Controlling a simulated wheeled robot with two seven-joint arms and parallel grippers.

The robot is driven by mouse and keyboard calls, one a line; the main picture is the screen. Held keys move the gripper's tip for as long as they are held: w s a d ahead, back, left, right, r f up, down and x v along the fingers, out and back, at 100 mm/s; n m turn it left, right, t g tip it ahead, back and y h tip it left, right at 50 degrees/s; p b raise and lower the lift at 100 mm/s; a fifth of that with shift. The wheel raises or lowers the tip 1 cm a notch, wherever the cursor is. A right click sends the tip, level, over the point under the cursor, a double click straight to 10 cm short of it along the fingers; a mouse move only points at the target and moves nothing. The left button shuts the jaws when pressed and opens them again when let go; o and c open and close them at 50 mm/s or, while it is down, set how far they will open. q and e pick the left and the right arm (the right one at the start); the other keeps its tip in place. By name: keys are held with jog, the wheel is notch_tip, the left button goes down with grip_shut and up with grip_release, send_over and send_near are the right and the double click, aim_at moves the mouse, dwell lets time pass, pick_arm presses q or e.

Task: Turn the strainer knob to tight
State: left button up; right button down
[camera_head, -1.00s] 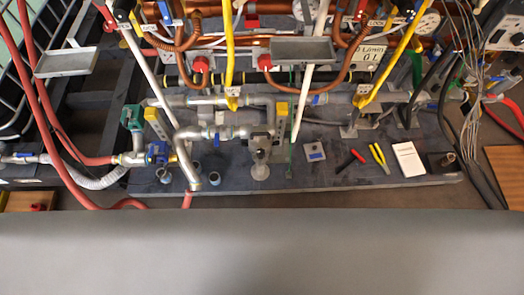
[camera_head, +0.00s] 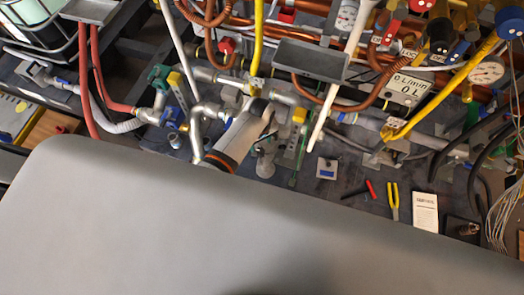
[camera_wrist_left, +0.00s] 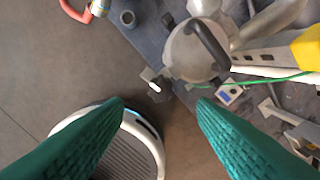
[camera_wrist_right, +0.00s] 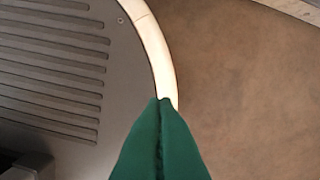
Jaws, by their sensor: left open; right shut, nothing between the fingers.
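The strainer is most likely the grey metal fitting (camera_head: 266,160) low on the pipework in the head view. In the left wrist view a round grey metal body (camera_wrist_left: 190,55) with a dark bar across it (camera_wrist_left: 208,45) shows above the fingers; I cannot tell whether the bar is the strainer knob or what setting it has. My left gripper (camera_wrist_left: 160,104) is open and empty, its green fingers apart and short of that body. In the head view its arm (camera_head: 236,136) reaches up beside the fitting and hides some pipes. My right gripper (camera_wrist_right: 165,102) is shut and empty, away from the pipework.
A yellow-handled valve (camera_head: 299,115) stands close to the fitting. A metal tray (camera_head: 310,59) hangs above.

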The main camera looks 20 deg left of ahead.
aim_at(260, 151)
pick_arm(q)
notch_tip(260, 151, down, 8)
jog(key=b, duration=0.2)
jog(key=shift+f+b, duration=0.15)
jog(key=shift+b, duration=0.2)
pick_arm(e)
jog(key=f, duration=0.1)
jog(key=d+f, duration=0.1)
jog(key=w+f, duration=0.1)
jog(key=shift+d+f, duration=0.15)
jog(key=shift+d, duration=0.1)
pick_arm(q)
jog(key=c, duration=1)
pick_arm(e)
jog(key=shift+s+a, duration=0.1)
